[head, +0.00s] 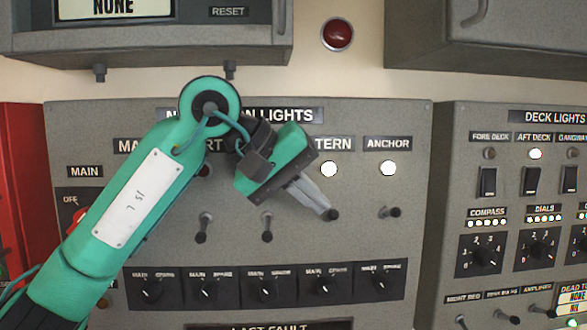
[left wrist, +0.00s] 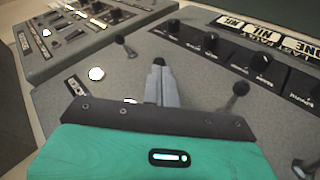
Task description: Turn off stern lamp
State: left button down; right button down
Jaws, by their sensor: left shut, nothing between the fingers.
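The navigation lights panel fills the middle of the head view. The lit white stern lamp (head: 329,169) sits under the label ending in "TERN" (head: 333,144). The stern toggle switch (head: 332,214) is below it, and my left gripper (head: 326,208) has its shut fingertips at this toggle, seeming to touch it. In the left wrist view the shut fingers (left wrist: 159,66) point at the panel, with the dark toggle tip (left wrist: 159,61) just at their ends. My right gripper is not in view.
The anchor lamp (head: 388,168) is lit, with its toggle (head: 391,212) to the right of my fingers. Another toggle (head: 267,236) stands to the left. A row of rotary knobs (head: 322,289) lies below. The deck lights panel (head: 480,140) is at the right.

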pick_arm(q)
jog(key=shift+w+d+f, duration=0.1)
jog(key=shift+d+f, duration=0.2)
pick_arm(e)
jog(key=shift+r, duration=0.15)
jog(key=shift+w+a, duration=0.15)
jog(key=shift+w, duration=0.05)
pick_arm(q)
jog(key=shift+f+b, duration=0.15)
jog(key=shift+b, duration=0.15)
jog(key=shift+f+t+b, duration=0.1)
jog(key=shift+t+b, duration=0.2)
jog(key=shift+b, duration=0.15)
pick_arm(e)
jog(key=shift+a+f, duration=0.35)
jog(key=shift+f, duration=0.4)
